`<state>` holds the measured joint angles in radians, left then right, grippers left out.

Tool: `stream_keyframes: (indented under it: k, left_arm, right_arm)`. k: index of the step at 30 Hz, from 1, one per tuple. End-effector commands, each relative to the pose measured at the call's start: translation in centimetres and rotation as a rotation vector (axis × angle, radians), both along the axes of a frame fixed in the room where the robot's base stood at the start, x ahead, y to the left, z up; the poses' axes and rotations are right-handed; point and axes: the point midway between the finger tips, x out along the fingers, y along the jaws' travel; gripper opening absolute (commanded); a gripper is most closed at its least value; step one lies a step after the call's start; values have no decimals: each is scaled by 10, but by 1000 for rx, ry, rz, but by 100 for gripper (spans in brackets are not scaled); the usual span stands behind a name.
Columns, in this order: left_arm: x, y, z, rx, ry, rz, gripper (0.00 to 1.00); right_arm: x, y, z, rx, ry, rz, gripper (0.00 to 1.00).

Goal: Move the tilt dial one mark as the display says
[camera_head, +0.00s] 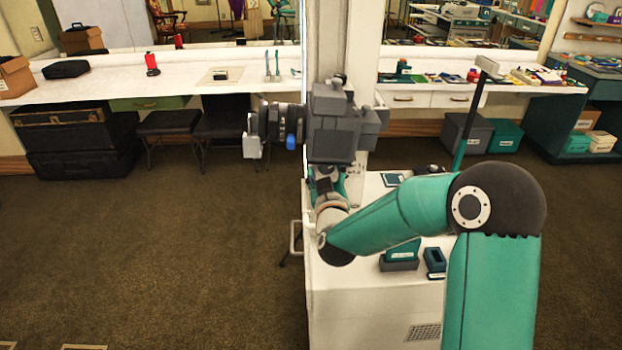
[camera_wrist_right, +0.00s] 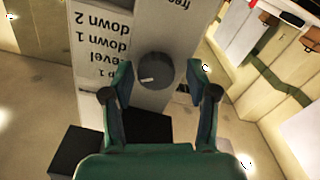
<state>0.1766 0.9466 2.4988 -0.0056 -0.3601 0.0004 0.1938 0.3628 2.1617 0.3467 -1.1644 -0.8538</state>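The dial (camera_wrist_right: 155,70) is a dark round knob with a short white mark on the left of its face. It sits on a pale panel (camera_wrist_right: 152,104) in the right wrist view. My right gripper (camera_wrist_right: 160,75) is open, one teal finger on each side of the dial; I cannot tell whether either finger touches it. Upside-down labels (camera_wrist_right: 98,40) to the left read "down 2", "down 1", "level" and a partly hidden "up 1". In the head view my right gripper (camera_head: 328,180) is mostly hidden below a grey camera-like unit (camera_head: 338,125). No readable display shows. My left gripper is out of view.
A white cabinet (camera_head: 345,300) stands under my right arm, with small dark green boxes (camera_head: 400,258) on top. A white counter (camera_head: 110,82) with props runs along the back wall.

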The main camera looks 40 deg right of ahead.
Motion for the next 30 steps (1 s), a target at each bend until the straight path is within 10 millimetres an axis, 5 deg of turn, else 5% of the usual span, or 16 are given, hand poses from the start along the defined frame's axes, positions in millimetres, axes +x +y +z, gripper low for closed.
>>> stream_keyframes:
  k: [11,30]
  left_arm:
    - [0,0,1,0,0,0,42]
    - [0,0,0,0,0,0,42]
  right_arm:
    - [-3,0,0,2,-1,-4,64]
    - [-62,38,-1,1,-1,-3,64]
